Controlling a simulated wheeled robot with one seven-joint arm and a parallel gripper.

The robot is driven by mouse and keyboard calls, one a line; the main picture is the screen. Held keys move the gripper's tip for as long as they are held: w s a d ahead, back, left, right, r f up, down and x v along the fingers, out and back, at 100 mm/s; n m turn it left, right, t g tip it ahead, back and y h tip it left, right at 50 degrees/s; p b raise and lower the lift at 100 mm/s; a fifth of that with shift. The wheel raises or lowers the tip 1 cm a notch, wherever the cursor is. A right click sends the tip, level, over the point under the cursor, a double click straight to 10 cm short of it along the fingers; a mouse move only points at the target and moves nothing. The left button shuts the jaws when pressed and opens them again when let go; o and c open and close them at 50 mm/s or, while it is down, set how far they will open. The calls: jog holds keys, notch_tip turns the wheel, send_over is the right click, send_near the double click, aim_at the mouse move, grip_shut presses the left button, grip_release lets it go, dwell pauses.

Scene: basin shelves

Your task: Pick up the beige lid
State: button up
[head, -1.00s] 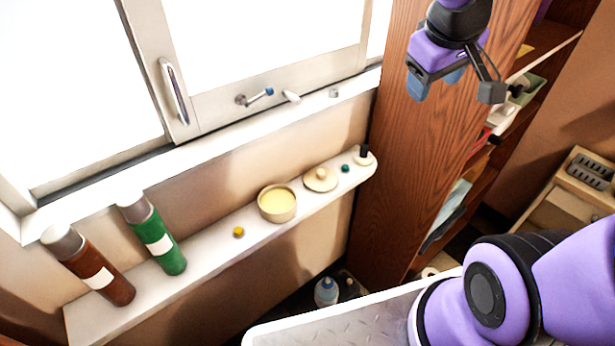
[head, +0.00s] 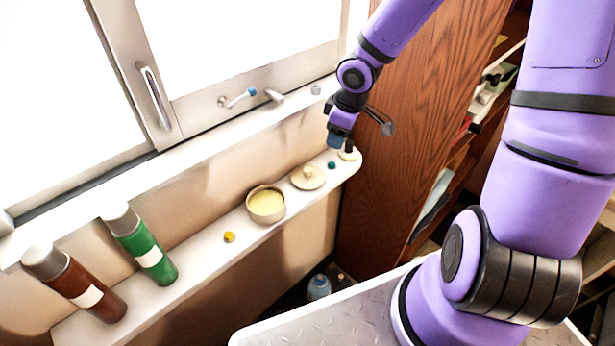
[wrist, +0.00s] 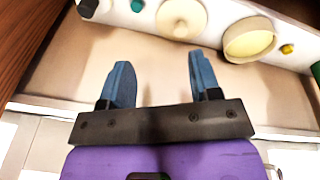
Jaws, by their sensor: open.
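The beige lid (head: 308,177) is a round disc with a small knob. It lies on the narrow white shelf (head: 205,253), between the beige pot and a small teal item. It also shows in the wrist view (wrist: 181,17), at the top, beyond my fingertips. My gripper (head: 343,143) is above the right end of the shelf, near the wood cabinet, apart from the lid. In the wrist view my gripper (wrist: 160,72) has its two blue fingers spread with nothing between them.
A beige pot (head: 266,205) with yellow contents stands left of the lid. A teal item (head: 331,165) and a black-topped item (head: 348,153) sit to its right. A yellow piece (head: 229,237), green bottle (head: 140,246) and brown bottle (head: 75,284) are further left. A wood cabinet (head: 425,110) borders the right.

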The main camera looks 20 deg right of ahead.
jog(key=w+a+f+n+y, duration=0.1)
jog(key=w+a+f+y, duration=0.1)
jog(key=a+f+y, duration=0.15)
send_over(307, 169)
jog(key=s+d, duration=0.2)
jog(key=shift+h, duration=0.25)
jog(key=shift+w+a+f, duration=0.1)
jog(key=shift+w+f, duration=0.05)
jog(key=shift+f, duration=1.2)
jog(key=shift+w+f, duration=0.1)
jog(key=shift+f, duration=1.2)
jog(key=shift+f, duration=0.15)
jog(key=shift+x, duration=2.45)
jog(key=shift+w, duration=0.15)
jog(key=c, duration=1)
